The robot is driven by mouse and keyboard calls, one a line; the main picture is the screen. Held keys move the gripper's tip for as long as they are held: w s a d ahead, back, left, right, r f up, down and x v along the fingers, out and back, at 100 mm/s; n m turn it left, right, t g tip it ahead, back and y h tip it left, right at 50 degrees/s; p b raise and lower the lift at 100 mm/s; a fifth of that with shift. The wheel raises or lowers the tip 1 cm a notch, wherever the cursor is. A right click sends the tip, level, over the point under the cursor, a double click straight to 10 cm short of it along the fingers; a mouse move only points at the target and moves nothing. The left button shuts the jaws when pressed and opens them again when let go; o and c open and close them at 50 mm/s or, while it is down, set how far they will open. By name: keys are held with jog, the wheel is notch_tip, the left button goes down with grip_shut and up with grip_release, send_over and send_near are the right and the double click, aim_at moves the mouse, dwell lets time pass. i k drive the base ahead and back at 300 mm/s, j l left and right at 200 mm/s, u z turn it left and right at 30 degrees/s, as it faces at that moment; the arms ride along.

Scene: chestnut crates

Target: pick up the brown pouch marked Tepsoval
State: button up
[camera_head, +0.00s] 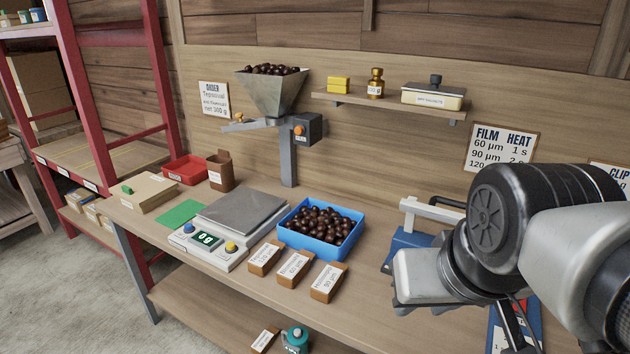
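Three brown packs lie in a row at the bench's front edge, before the scale and the blue tray. The left pack (265,257) has a white label that seems to read Tepsoval, with a film thickness below. The middle pack (294,267) and the right pack (328,282) carry other labels, ending in 60 µm and 90 µm. My arm fills the right side. My gripper (515,327) is mostly hidden below the wrist, well right of the packs, and its fingers are unclear.
A scale (205,246) reading 0 g and a blue tray (318,252) of chestnuts stand behind the packs. A hopper (272,92) rises at the back. A blue device (405,247) is partly behind my arm. A labelled pack (265,340) lies on the lower shelf.

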aim_at(261, 262)
jog(key=u, duration=0.7)
jog(key=i+j+z, duration=0.1)
jog(key=z, duration=0.4)
jog(key=i+j+z, duration=0.2)
jog(key=j, duration=0.15)
jog(key=j+z, duration=0.15)
jog(key=j, duration=0.25)
jog(key=i+j+z, duration=0.2)
jog(key=j, duration=0.2)
jog(key=i+j, duration=0.1)
jog(key=j, duration=0.45)
jog(key=i+j, duration=0.1)
jog(key=j, duration=0.45)
jog(key=i+j+z, duration=0.1)
jog(key=j, duration=0.45)
